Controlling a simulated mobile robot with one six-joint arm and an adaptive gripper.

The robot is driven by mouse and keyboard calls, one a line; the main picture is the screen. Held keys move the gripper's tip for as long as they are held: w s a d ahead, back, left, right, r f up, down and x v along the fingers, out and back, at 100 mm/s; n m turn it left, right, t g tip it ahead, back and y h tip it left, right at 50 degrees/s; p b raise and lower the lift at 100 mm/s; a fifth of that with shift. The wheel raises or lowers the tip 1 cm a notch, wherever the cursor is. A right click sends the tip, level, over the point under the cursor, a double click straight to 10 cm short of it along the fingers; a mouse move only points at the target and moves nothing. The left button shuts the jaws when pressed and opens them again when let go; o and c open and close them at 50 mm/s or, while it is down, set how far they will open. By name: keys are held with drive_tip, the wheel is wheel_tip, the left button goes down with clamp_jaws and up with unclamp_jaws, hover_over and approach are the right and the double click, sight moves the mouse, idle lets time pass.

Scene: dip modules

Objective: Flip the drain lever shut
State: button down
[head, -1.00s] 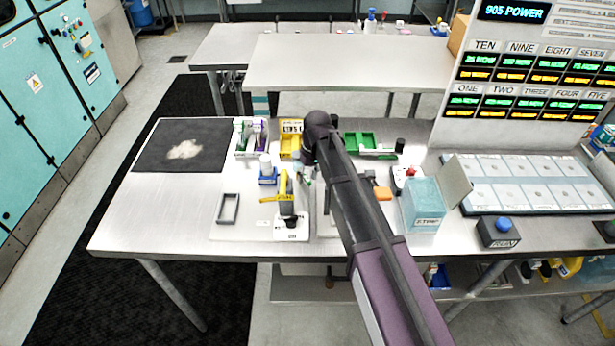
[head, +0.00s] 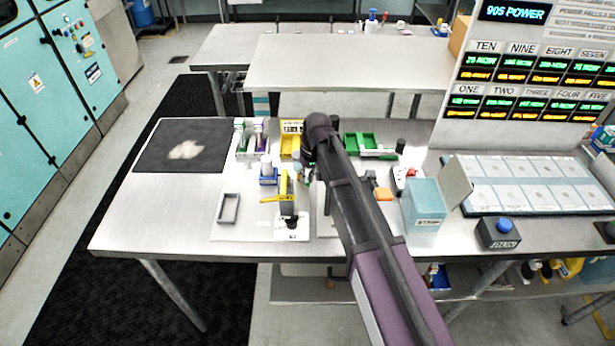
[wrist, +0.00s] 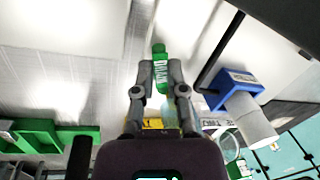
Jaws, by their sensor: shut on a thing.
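The drain lever, a green piece marked DRAIN (wrist: 160,72), shows in the wrist view between the two fingertips of my gripper (wrist: 162,92). My gripper is shut on it, with one finger on each side. The lever's green end sticks out beyond the fingertips. In the head view my gripper (head: 306,168) is over the middle of the bench, partly hidden by my own arm. The lever is too small and too covered there to tell its angle.
A blue holder with a white cylinder (wrist: 240,105) stands close to the right of my gripper in the wrist view. A yellow-and-grey device (head: 287,197), a yellow bin (head: 290,146), a green tray (head: 366,144) and a pale blue box (head: 424,203) surround it.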

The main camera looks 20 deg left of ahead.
drive_tip(key=shift+s, duration=0.1)
drive_tip(key=c, duration=0.7)
unclamp_jaws()
drive_tip(key=shift+w+n, duration=0.2)
drive_tip(key=shift+n, duration=0.1)
